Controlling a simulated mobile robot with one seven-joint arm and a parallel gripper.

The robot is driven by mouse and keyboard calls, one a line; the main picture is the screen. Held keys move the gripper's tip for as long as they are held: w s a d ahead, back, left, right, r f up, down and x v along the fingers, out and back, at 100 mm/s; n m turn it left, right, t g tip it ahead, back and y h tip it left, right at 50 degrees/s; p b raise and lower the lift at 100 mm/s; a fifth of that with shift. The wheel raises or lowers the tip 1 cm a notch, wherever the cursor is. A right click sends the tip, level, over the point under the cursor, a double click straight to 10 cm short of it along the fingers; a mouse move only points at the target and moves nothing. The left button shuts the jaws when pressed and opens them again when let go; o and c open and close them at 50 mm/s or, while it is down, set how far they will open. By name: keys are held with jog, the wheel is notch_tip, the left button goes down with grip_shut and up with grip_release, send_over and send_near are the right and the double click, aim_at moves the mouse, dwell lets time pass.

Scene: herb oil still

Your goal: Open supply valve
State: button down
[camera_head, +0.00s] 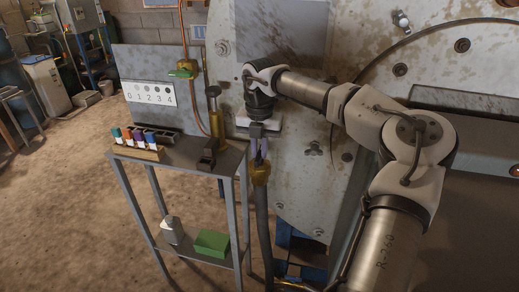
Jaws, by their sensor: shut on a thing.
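My gripper (259,151) points down in front of the large stained metal panel, beside the right end of the small bench. It is shut at the top of a brass valve (260,174), which sits on a dark upright hose (263,225). The fingers hide most of the valve's handle, so I cannot tell which way it is turned. A second brass valve (184,66) with a flat green handle (181,73) is on a copper pipe (183,30) further left, apart from my gripper.
The metal bench (190,150) holds a rack of coloured vials (138,150), a brass cylinder (214,115) and a dark clamp-like piece (208,153). Its lower shelf holds a green box (212,243) and a white container (171,230). A 0-to-4 card (150,92) stands behind. Floor at left is open.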

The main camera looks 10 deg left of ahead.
aim_at(259, 152)
jog(key=shift+m, duration=0.4)
jog(key=c, duration=1.5)
grip_release()
jog(key=shift+o, duration=0.2)
jog(key=shift+r, duration=0.1)
notch_tip(259, 152, up, 14)
